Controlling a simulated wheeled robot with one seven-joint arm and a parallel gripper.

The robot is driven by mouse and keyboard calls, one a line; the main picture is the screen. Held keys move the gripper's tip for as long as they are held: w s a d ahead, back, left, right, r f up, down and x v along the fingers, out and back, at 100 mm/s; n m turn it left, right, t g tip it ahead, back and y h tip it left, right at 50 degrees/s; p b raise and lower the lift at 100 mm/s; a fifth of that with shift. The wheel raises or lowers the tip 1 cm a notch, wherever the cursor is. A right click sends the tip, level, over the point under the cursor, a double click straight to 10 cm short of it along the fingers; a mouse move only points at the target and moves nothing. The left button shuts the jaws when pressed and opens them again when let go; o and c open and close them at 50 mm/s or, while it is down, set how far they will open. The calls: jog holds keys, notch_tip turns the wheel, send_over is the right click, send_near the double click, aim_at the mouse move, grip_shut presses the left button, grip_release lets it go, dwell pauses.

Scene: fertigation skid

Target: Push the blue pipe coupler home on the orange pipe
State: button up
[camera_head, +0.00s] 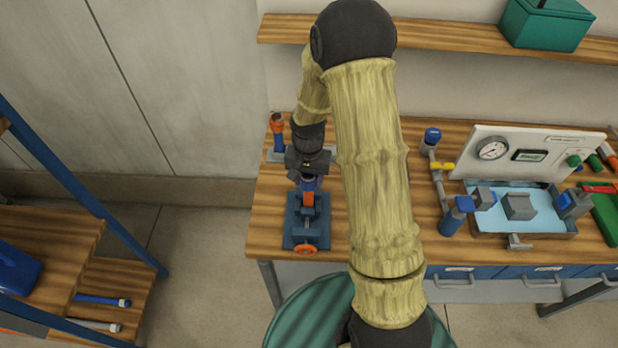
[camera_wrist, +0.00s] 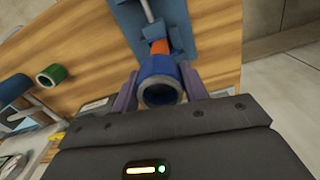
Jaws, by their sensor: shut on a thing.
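The blue pipe coupler (camera_wrist: 158,70) is between the fingers of my gripper (camera_wrist: 160,92) in the wrist view, its open end facing the camera. My gripper is shut on it. The orange pipe (camera_wrist: 160,46) shows just beyond the coupler, in line with it, with its far part in a blue vise (camera_wrist: 196,14). How far the coupler sits over the pipe is hidden. In the head view my gripper (camera_head: 309,176) is above the blue vise (camera_head: 294,230), with the orange pipe (camera_head: 308,198) below the coupler (camera_head: 309,184).
A blue and orange fitting (camera_head: 278,138) stands on a grey base behind the vise. To the right are a gauge panel (camera_head: 530,150), a water tray (camera_head: 535,235) and valve piping (camera_head: 440,180). A shelf (camera_head: 450,36) runs along the wall. Bare bench (camera_head: 268,190) lies left of the vise.

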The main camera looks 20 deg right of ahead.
jog(key=shift+f, duration=0.25)
dwell(0.3)
jog(key=o, duration=0.8)
jog(key=shift+r, duration=0.1)
jog(key=shift+r+p, duration=1.6)
jog(key=shift+r, duration=0.65)
jog(key=o, duration=0.6)
jog(key=shift+c, duration=0.2)
